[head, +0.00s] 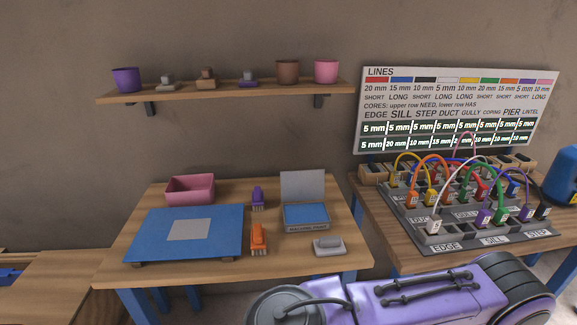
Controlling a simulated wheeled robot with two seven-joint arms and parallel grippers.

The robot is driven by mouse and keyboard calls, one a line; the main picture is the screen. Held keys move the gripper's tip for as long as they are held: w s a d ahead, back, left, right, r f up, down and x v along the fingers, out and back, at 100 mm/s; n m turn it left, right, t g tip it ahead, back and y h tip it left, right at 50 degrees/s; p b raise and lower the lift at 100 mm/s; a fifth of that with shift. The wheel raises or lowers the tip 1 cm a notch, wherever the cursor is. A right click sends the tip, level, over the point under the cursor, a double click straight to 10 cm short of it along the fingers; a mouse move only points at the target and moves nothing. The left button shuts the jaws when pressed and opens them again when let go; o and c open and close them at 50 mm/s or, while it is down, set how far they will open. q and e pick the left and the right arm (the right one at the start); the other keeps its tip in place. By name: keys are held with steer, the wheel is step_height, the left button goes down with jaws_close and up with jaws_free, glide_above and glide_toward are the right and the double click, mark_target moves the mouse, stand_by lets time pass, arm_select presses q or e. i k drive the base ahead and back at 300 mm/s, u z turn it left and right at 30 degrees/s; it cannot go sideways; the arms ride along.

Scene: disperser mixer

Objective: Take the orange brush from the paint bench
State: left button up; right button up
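The orange brush (259,238) lies on the wooden paint bench (180,275), just right of a blue board. Its bristles point toward the front edge of the bench. Nothing is touching it in view. Neither of my grippers shows in the head view.
A blue board with a grey square (183,233), a pink tray (190,189), a purple brush (257,198), an open blue box (305,214) and a grey block (328,245) share the bench. A purple machine (430,293) stands in front at right. A cable panel (470,205) is beyond.

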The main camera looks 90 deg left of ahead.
mark_target(258, 238)
steer(key=k, duration=0.85)
steer(key=u, duration=0.25)
